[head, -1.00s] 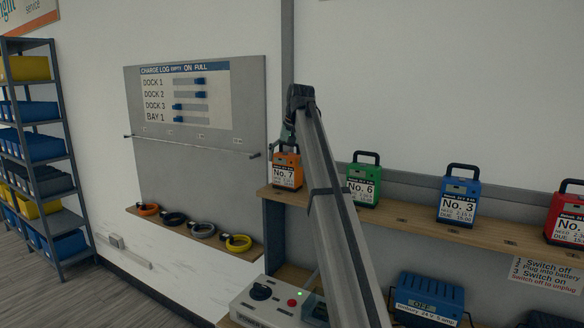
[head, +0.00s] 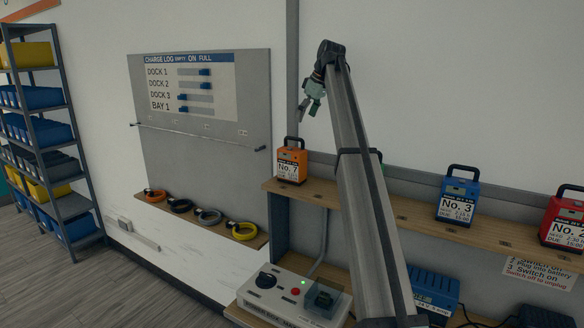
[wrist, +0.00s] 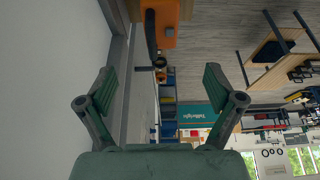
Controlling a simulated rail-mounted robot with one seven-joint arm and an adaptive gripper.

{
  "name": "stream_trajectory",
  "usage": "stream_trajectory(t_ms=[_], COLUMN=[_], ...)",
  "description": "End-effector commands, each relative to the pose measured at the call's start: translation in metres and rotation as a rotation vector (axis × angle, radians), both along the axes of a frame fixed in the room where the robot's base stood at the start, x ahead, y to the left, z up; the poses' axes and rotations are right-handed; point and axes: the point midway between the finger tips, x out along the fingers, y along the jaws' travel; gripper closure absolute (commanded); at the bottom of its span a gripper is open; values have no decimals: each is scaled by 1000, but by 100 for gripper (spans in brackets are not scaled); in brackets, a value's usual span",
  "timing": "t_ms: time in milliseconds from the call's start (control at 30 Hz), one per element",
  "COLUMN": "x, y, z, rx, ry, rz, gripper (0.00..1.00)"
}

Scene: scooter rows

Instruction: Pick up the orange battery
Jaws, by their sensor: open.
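The orange battery (head: 291,167), marked No. 7 with a dark handle on top, stands upright at the left end of the wooden shelf. My gripper (head: 306,106) is above it and slightly to the right in the head view, apart from it. In the wrist view my gripper (wrist: 158,78) has its two green fingers spread wide with nothing between them. An orange body with a dark handle, which looks like the orange battery (wrist: 168,22), shows at the top of the wrist view, beyond the fingertips and partly cut off.
The wooden shelf (head: 410,222) also holds a blue battery (head: 458,198) and a red battery (head: 566,218). A green battery (head: 376,155) is mostly hidden behind my arm. A grey charge log board (head: 200,120) is left of the shelf. A switch box (head: 290,300) sits below.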

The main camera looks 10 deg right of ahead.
Motion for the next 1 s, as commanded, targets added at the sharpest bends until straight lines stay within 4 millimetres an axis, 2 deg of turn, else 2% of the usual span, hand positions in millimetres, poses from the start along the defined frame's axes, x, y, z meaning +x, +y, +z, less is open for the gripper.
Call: stream_trajectory(t_ms=[33, 367, 533, 767, 1000], x=[2, 17, 22, 24, 29], y=[3, 22, 29, 32, 40], z=[-15, -74, -88, -99, -128], rx=[0, 1, 1, 1, 0], ry=[1, 2, 2, 2, 3], rz=[0, -2, -2, -2, -2], gripper=[8, 8, 8, 8, 8])
